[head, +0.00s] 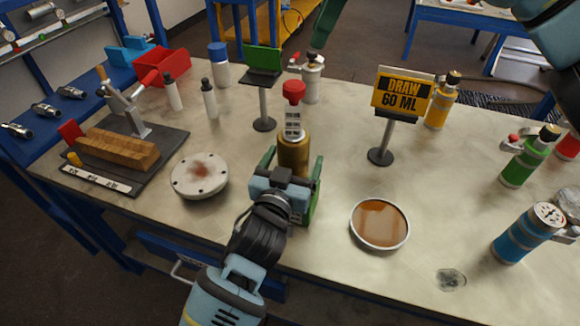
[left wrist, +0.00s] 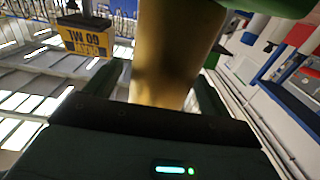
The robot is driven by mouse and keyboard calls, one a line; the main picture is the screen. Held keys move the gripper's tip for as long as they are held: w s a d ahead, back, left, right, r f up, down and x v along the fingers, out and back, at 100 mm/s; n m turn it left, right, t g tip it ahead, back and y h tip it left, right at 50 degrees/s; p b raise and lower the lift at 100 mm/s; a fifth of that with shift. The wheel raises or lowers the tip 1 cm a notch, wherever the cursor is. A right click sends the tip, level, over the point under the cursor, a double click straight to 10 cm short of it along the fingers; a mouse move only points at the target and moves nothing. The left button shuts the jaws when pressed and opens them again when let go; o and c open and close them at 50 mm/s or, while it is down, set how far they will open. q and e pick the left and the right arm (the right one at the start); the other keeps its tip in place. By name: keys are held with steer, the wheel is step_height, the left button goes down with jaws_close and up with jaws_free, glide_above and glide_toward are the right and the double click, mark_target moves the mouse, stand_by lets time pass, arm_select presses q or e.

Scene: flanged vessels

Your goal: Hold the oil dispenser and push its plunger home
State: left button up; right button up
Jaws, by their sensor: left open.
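The oil dispenser, a brass cylinder (head: 294,155), stands upright near the table's middle. A pale marked stem (head: 293,122) rises from it to a red plunger knob (head: 293,91), which stands well above the body. My left gripper (head: 293,182) is open at the front of the dispenser, with green fingers on either side of its lower body. The left wrist view shows the brass body (left wrist: 172,50) close up between the fingers; I cannot tell whether they touch it. A green part at the top edge looks like my right gripper (head: 328,22), mostly out of frame.
A "DRAW 60 ML" sign (head: 401,95) stands right of the dispenser, above a round dish of brown liquid (head: 380,223). A flanged disc (head: 199,175) lies to the left. Bottles (head: 526,160) stand at right. A green-topped stand (head: 264,90) is just behind.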

arm_select(q)
steer(key=shift+c, duration=0.4)
steer(key=c, duration=1.2)
steer(key=shift+c, duration=0.2)
